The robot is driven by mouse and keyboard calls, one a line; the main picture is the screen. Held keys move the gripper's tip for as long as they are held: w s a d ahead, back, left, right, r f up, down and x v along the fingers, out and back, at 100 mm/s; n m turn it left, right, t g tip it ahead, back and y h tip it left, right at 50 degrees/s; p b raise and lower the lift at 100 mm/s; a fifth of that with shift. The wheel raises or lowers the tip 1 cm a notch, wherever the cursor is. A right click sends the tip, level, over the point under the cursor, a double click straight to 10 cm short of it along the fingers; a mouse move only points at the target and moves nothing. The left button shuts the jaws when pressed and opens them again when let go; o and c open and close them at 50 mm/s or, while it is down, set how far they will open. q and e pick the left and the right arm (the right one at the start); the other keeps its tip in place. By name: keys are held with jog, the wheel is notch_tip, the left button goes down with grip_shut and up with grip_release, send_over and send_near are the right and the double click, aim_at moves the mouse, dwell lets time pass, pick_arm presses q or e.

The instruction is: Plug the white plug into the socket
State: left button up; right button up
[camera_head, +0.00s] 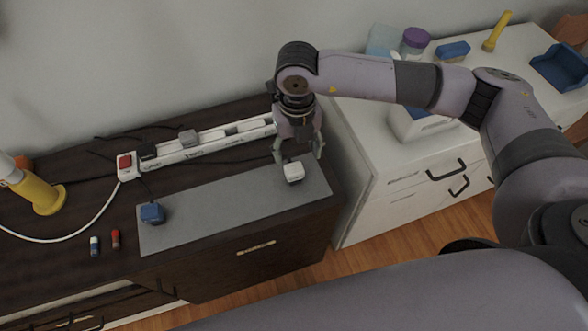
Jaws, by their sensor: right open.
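The white plug (294,171) lies on the right part of the grey mat (225,204) on the dark cabinet. My right gripper (301,165) is open above the white plug, its fingers pointing down on either side of it. I cannot tell whether they touch it. The white power strip (206,146) runs along the back of the cabinet, with a red switch at its left end. A black plug (147,151) and a grey plug (188,138) sit on the strip. My right arm hides the strip's right end. My left gripper does not show.
A blue plug (152,213) lies on the mat's left end. Two small batteries, white-blue (95,246) and red (115,239), lie left of the mat. A yellow-based object (42,196) stands far left. A white cabinet (370,175) with several items adjoins at right.

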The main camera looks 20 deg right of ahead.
aim_at(295, 169)
notch_tip(295, 169, down, 5)
jog(key=shift+r+p, duration=0.15)
jog(key=shift+p, duration=0.15)
jog(key=shift+w+a+f+p, duration=0.1)
jog(key=shift+f+p, duration=0.3)
jog(key=shift+f, duration=0.95)
jog(key=shift+w+a+f+p, duration=0.1)
jog(key=shift+f+p, duration=0.25)
jog(key=shift+f, duration=1)
jog(key=shift+c, duration=0.4)
jog(key=c, duration=1.3)
jog(key=shift+r, duration=0.1)
